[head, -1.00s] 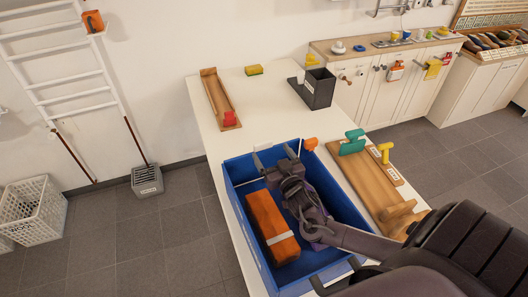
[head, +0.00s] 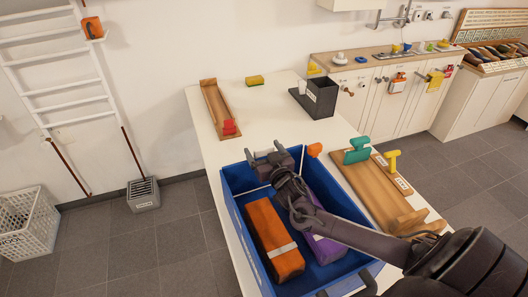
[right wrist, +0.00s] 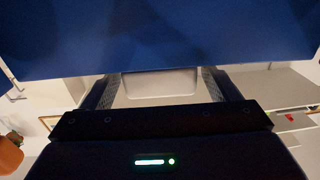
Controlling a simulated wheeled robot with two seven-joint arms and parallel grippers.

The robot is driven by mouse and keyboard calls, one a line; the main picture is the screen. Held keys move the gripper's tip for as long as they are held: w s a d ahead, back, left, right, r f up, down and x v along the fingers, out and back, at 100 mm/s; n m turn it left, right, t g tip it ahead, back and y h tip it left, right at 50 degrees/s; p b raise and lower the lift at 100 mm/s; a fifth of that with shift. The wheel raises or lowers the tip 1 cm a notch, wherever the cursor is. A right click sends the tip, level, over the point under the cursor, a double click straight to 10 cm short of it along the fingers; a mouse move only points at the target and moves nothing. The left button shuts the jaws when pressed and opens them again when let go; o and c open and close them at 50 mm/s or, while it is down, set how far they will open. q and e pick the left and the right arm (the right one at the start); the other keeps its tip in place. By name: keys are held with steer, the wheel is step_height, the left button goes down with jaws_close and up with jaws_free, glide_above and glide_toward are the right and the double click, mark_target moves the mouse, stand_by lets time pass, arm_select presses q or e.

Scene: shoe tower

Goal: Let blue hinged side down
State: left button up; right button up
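The blue bin (head: 232,208) stands on the white table. My right gripper (head: 266,152) is at its far end, near the top of the far wall, fingers apart. In the right wrist view a blue panel (right wrist: 160,35) fills the top, just beyond the open fingers (right wrist: 160,85); I see nothing clamped between them, and contact cannot be told. An orange knob (head: 314,150) is at the bin's far right corner. Two dark prongs at the bottom edge look like my left gripper (head: 345,286), spread near the bin's near right corner. My right arm hides part of the bin.
An orange box (head: 268,232) and a purple box (head: 324,246) lie in the bin. A wooden board (head: 375,192) with a teal handle (head: 357,150) and a yellow handle (head: 392,160) lies right of it. A black box (head: 322,96) and a wooden tray (head: 213,103) stand farther back.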

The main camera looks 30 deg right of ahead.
steer(key=c, duration=1.2)
steer(key=shift+c, duration=0.3)
